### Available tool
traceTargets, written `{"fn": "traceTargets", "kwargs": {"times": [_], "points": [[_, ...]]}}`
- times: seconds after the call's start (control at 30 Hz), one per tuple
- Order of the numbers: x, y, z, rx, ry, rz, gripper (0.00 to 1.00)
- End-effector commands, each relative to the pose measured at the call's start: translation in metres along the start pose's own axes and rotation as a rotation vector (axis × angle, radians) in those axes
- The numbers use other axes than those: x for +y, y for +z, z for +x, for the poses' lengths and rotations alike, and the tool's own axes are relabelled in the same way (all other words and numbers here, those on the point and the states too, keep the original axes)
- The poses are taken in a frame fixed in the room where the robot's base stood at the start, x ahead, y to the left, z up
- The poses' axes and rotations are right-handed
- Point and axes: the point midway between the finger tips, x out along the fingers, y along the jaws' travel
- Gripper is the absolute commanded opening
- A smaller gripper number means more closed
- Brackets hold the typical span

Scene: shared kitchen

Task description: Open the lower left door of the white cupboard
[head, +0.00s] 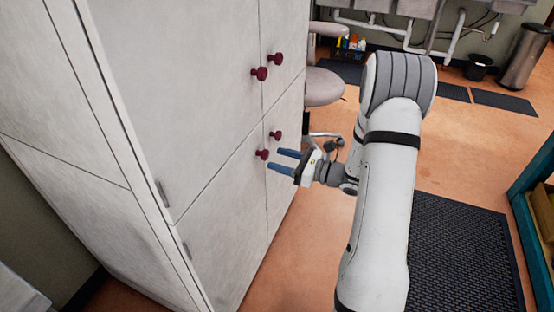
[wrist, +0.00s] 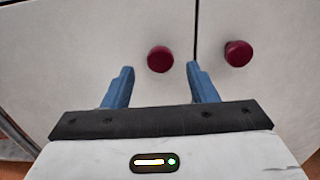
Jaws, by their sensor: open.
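The white cupboard (head: 185,75) stands at the left in the head view, its doors shut. Its lower left door (head: 225,225) carries a dark red round knob (head: 262,154) near its upper right corner. The lower right door's knob (head: 276,135) shows to the right in the wrist view (wrist: 238,53), outside the fingers. My gripper (head: 282,161) is open and empty, its blue fingers pointing at the doors close to the lower left knob. I cannot tell whether they touch anything.
Two upper-door knobs (head: 259,73) sit above my gripper. A black mat (head: 460,255) lies on the orange floor at the right, near a teal shelf unit (head: 535,215). Floor before the lower doors looks clear.

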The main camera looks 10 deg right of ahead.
Motion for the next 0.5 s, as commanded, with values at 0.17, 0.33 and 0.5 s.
{"fn": "traceTargets", "kwargs": {"times": [0.17, 0.33, 0.5], "points": [[0.001, -0.001, 0.022, 0.002, 0.004, -0.001, 0.53], [0.0, 0.0, 0.029, 0.001, 0.001, 0.0, 0.53], [0.001, 0.0, 0.029, 0.001, 0.002, 0.0, 0.53]]}}
